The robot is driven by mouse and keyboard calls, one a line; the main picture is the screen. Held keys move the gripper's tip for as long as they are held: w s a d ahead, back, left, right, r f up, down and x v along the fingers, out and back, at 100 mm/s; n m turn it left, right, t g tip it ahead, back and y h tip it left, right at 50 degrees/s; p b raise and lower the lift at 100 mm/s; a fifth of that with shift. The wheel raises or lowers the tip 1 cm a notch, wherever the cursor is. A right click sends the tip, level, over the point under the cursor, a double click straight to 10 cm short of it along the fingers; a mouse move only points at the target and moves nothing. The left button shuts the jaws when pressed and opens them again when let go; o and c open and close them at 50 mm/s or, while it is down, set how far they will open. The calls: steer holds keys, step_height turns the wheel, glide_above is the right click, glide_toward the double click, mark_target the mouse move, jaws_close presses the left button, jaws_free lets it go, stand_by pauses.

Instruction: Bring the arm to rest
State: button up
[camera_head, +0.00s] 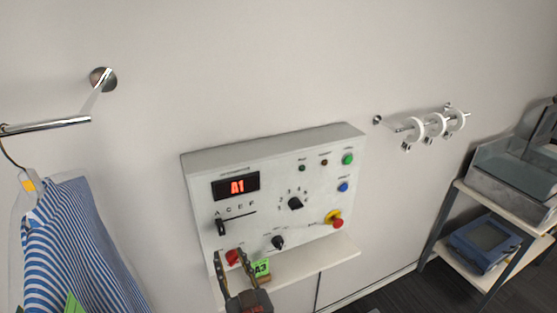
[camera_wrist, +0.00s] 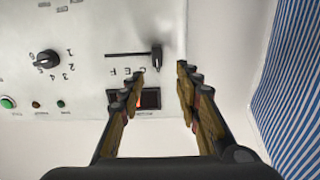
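My gripper (camera_head: 230,262) is at the bottom of the head view, in front of the lower left part of a white control panel (camera_head: 268,225). In the wrist view my gripper (camera_wrist: 160,72) is open, with nothing between its two fingers. The panel's slider knob (camera_wrist: 157,58) shows beyond the gap between the fingertips. I cannot tell the exact distance from the fingertips to the panel. The panel's display (camera_head: 236,186) reads A1 in red.
A striped shirt (camera_head: 75,240) hangs at left from a rail (camera_head: 45,126). White rings (camera_head: 434,125) hang on a wall bar. A shelf rack (camera_head: 480,195) stands at right.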

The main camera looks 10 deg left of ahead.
steer(key=s+d+f+n+g+h, duration=0.1)
steer(key=s+d+f+g+h, duration=0.1)
steer(key=s+f+g, duration=0.4)
steer(key=s+d+f+g+h, duration=0.2)
steer(key=s+f+g, duration=0.1)
steer(key=f, duration=0.6)
steer(key=s+d+r+m+h+b, duration=0.1)
steer(key=d+r, duration=0.4)
steer(key=d, duration=0.6)
steer(key=s+d+r+m+h+b, duration=0.1)
steer(key=s+d+r+m+h, duration=0.1)
steer(key=d+r, duration=0.4)
steer(key=s+d+r+m+h+b, duration=0.2)
steer(key=s+d+r+m, duration=0.2)
steer(key=d, duration=1.2)
steer(key=shift+s+d+r+g+h, duration=0.15)
steer(key=shift+s+r+g+h, duration=0.25)
steer(key=shift+r, duration=0.35)
